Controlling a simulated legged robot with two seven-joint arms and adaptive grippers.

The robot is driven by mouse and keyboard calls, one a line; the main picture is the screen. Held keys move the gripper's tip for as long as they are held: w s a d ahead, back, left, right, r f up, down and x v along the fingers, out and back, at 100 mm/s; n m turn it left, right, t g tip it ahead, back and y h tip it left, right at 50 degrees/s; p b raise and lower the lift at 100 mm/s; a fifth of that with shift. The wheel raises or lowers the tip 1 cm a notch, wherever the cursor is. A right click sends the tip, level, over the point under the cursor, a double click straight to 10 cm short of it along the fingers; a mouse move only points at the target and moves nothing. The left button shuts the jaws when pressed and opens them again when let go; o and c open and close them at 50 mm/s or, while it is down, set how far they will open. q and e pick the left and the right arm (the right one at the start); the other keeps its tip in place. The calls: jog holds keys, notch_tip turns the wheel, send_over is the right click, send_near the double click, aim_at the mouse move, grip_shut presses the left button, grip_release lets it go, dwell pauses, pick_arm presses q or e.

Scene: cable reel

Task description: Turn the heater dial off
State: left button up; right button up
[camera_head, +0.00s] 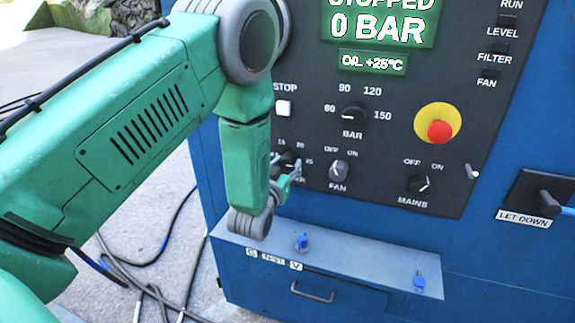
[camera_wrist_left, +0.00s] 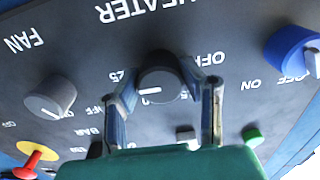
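The heater dial (camera_wrist_left: 158,78) is a round dark knob on the black panel, near the middle of the left wrist view, which shows the panel upside down. Its white pointer mark faces left there, on the side of the 25 label; an OFF label is on its right. My left gripper (camera_wrist_left: 160,82) has one finger on each side of the dial, with the tips close against its sides. In the head view, the left gripper (camera_head: 286,172) is at the lower left of the panel, partly covering the dial and its labels. My right gripper is not in view.
The fan dial (camera_head: 339,172) and mains dial (camera_head: 419,184) are to the right of the heater dial. A red emergency button (camera_head: 440,131) sticks out on a yellow disc. A blue ledge (camera_head: 360,265) with small blue valves juts out below. Cables lie on the floor at left.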

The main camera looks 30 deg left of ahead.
pick_arm(q)
jog(key=n+b, duration=0.2)
jog(key=n, duration=0.3)
jog(key=shift+n, duration=0.4)
jog(key=n+b, duration=0.2)
jog(key=n, duration=0.4)
dwell(0.4)
jog(key=o, duration=1.1)
jog(key=shift+c, duration=0.2)
jog(key=shift+o, duration=0.4)
jog(key=shift+a, duration=0.1)
jog(key=shift+s, duration=0.1)
